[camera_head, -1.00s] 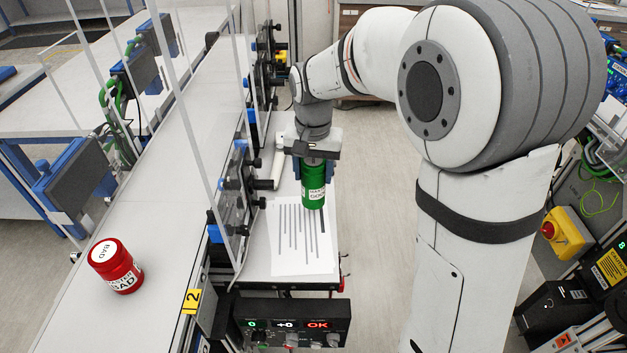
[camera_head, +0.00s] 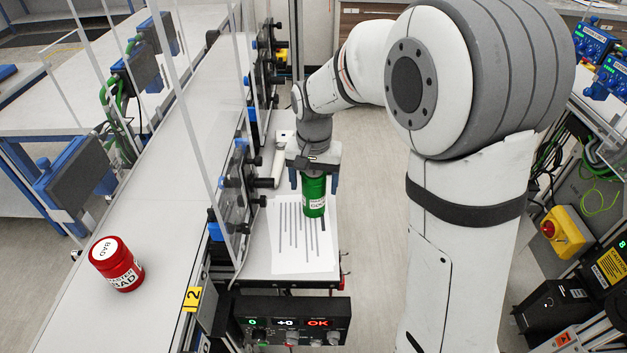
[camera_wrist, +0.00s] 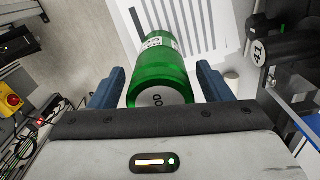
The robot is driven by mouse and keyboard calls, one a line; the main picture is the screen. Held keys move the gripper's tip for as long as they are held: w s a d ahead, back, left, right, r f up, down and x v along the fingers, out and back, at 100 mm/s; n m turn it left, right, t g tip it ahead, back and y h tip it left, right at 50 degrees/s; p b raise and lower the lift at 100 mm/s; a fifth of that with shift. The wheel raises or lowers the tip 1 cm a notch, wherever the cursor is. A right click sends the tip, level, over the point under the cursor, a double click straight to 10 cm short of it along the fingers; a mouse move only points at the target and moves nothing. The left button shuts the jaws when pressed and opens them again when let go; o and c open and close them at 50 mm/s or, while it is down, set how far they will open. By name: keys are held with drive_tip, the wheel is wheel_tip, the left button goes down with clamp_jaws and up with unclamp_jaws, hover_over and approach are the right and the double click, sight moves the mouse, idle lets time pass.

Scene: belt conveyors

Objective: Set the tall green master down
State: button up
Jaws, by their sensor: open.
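The tall green master (camera_head: 314,199) is a green jar with a white label. It stands upright on the small side shelf, at the right edge of a printed sheet. My gripper (camera_head: 317,187) is above it with its blue fingers open, one on each side of the jar. In the wrist view the green jar (camera_wrist: 158,68) lies between the two spread fingers (camera_wrist: 158,88), with a gap visible on both sides. Its lid faces my gripper. The jar's base is partly hard to make out.
A red jar (camera_head: 117,264) marked BAD stands on the belt conveyor (camera_head: 150,215) at left. The printed sheet (camera_head: 290,262) lies on the shelf. A control box (camera_head: 291,323) with lit displays hangs in front. Clear guard panels and blue-black sensor brackets line the conveyor's right side.

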drive_tip(key=shift+r, duration=0.1)
wheel_tip(320, 180, up, 12)
drive_tip(key=shift+r, duration=0.1)
drive_tip(key=s+d+f+n+t, duration=0.1)
drive_tip(key=s+d+f, duration=0.1)
drive_tip(key=s+d, duration=0.5)
drive_tip(key=s+d+f+n+t, duration=0.1)
drive_tip(key=s+d, duration=0.5)
drive_tip(key=s, duration=0.6)
wheel_tip(320, 180, down, 2)
drive_tip(key=shift+s+d+f+t, duration=0.15)
drive_tip(key=shift+s+d+t, duration=0.15)
drive_tip(key=shift+t, duration=0.2)
